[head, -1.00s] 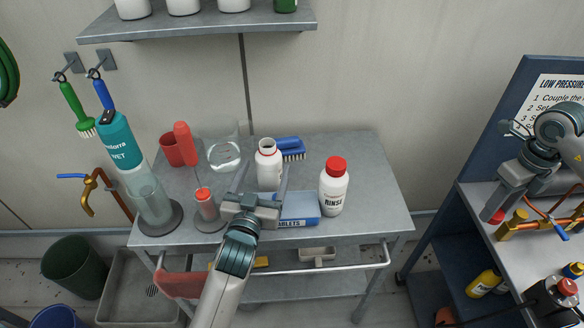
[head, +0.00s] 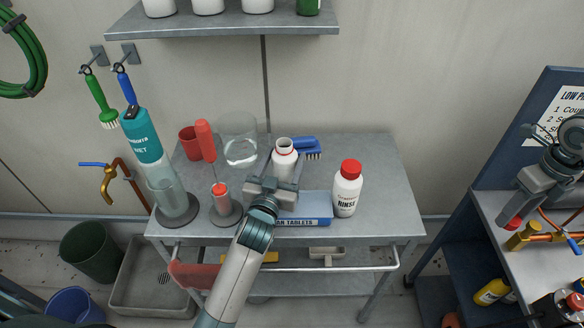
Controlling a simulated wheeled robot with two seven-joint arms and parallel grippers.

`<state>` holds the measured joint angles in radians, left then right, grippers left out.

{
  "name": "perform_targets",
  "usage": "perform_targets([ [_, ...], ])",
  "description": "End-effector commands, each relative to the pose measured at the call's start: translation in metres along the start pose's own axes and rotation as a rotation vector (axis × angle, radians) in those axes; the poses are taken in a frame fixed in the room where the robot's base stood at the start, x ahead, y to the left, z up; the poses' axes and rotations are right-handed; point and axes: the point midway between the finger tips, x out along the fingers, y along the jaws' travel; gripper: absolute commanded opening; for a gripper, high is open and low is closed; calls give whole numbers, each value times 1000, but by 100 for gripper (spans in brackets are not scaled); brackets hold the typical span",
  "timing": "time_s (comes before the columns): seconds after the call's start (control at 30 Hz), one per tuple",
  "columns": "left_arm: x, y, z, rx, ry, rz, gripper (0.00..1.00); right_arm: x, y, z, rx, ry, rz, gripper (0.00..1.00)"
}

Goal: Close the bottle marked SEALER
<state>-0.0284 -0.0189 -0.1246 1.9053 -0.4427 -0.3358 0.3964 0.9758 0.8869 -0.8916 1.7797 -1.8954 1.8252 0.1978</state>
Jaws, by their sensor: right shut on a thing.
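A white bottle without a cap (head: 284,147) stands upright on the grey cart; its label is hidden, so I cannot read SEALER on it. My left gripper (head: 283,166) has its fingers apart, one on each side of this bottle; I see no clear grip. My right gripper (head: 511,216) is far to the right, above the side bench, shut on a red cap (head: 511,223). A second white bottle (head: 346,193), marked RINSE and with a red cap on, stands to the right of the open one.
A blue tablets box (head: 315,222) lies just in front of the open bottle. A blue brush (head: 308,146) and a glass beaker (head: 240,150) are behind it. The cart (head: 385,210) is clear at its right. Brass pipework (head: 527,236) lies near my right gripper.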

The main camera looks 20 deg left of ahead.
Motion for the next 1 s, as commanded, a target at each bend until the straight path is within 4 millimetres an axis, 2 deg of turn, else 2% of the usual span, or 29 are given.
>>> perform_targets([
  [0.03,0,0,0,0,0,0,48,0,0,0,0,0,0,15],
  [0.13,0,0,0,0,0,0,24,0,0,0,0,0,0,15],
  [0.17,0,0,0,0,0,0,22,0,0,0,0,0,0,15],
  [0.67,0,0,-4,0,2,0,23,0,0,0,0,0,0,15],
  [1.0,0,0,-18,0,4,1,23,2,0,0,0,0,0,15],
])
